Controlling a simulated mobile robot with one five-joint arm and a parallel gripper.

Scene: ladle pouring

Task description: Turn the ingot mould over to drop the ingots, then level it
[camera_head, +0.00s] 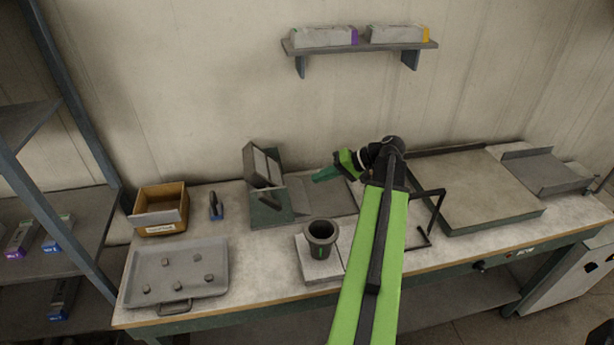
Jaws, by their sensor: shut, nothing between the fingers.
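The ingot mould (263,166) is a grey block on a dark green stand (270,212) at the back of the bench. It is tipped up steeply, and what is in its cavities is too small to tell. A dark lever-like part hangs at its lower front. My gripper (322,175) is shut and empty. Small grey lumps, perhaps ingots (208,278), lie spread in the grey tray (215,255) at front left.
A dark crucible (321,230) stands on pale blocks (310,265) in front of the mould. An orange-brown box (160,220) and a blue-handled tool (216,207) stand left. A black frame (432,215) and large flat plate (480,190) lie right of my arm.

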